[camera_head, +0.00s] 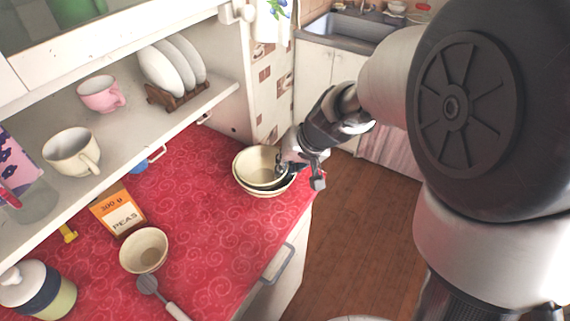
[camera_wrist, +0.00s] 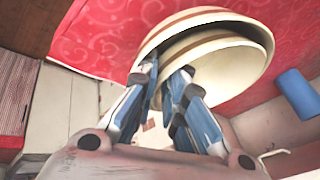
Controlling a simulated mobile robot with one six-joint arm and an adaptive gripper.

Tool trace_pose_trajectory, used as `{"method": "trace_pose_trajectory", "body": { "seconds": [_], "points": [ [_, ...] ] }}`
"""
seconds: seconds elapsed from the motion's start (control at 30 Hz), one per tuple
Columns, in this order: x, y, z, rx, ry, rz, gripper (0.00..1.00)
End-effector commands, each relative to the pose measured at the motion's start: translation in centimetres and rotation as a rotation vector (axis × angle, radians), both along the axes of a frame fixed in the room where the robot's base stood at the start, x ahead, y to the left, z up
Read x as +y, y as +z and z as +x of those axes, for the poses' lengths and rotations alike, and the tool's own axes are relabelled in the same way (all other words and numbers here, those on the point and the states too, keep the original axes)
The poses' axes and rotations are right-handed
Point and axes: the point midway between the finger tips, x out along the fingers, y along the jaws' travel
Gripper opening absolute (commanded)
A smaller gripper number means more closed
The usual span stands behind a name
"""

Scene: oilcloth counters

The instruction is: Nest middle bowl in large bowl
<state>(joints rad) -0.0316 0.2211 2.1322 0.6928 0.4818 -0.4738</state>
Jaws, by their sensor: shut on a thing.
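My gripper (camera_wrist: 172,85) is shut on the rim of the middle bowl (camera_head: 259,165), at its right side in the head view. The middle bowl is cream and sits over the large bowl (camera_head: 266,194), whose cream rim with a dark band shows just below it. In the wrist view the held bowl (camera_wrist: 232,68) is in front of the large bowl (camera_wrist: 190,17). How deep the held bowl sits, and whether the two touch, I cannot tell. A smaller cream bowl (camera_head: 143,249) stands apart on the counter at the front left.
The red patterned counter (camera_head: 205,220) is clear between the bowls. A peas box (camera_head: 117,210), a spatula (camera_head: 152,288) and a lidded jar (camera_head: 40,287) are at left. A shelf above holds cups (camera_head: 72,150) and plates (camera_head: 172,68). The counter edge is right of the bowls.

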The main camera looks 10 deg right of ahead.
Motion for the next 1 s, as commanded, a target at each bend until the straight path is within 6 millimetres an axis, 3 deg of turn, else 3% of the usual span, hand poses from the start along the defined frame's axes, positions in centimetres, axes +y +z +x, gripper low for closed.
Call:
{"method": "trace_pose_trajectory", "body": {
  "seconds": [0.37,0.73,0.87,1.0],
  "points": [
    [0.0,0.0,0.0,-0.001,-0.001,-0.001,0.33],
    [-0.1,0.2,-0.1,0.000,0.000,-0.001,0.34],
    [-0.5,1.5,-0.5,-0.004,0.000,0.000,0.34],
    [-1.4,4.1,-1.5,-0.008,-0.003,0.000,0.34]
  ]
}}
